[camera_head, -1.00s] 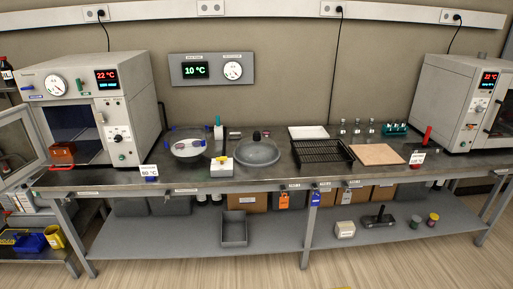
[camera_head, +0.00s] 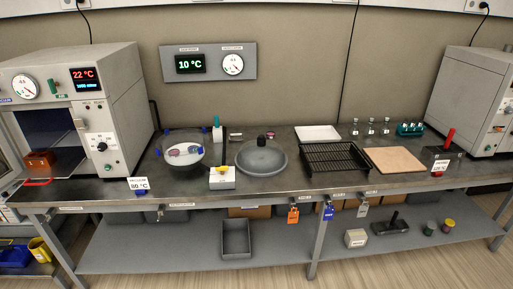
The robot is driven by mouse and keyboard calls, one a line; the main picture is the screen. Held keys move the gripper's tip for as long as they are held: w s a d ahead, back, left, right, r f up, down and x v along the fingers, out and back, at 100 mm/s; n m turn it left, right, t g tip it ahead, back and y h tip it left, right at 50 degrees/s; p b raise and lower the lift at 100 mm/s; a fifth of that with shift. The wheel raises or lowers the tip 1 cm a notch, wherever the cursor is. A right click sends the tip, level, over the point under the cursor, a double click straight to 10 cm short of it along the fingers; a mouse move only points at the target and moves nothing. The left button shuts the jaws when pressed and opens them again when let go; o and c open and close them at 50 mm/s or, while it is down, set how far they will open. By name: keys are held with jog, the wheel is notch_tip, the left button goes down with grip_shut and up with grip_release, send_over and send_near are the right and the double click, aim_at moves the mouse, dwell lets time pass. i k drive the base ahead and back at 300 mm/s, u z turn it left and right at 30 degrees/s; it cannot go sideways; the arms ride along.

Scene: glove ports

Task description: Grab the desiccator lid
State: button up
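The desiccator lid (camera_head: 262,158) looks like a grey, shallow dome with a dark knob (camera_head: 262,141) on top. It sits on the bench near the middle of the head view, between a bowl on its left and a black wire rack on its right. I cannot tell whether a base lies under it. My gripper is not in view.
A glass bowl (camera_head: 181,160) with blue clips and a white box (camera_head: 222,178) with a yellow top stand left of the lid. The black wire rack (camera_head: 335,158) and a tan board (camera_head: 395,160) lie right. Ovens stand at both ends. Bare bench (camera_head: 275,186) shows in front.

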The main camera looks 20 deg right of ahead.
aim_at(258, 156)
jog(key=z, duration=0.2)
jog(key=i, duration=1.4)
jog(key=z, duration=0.15)
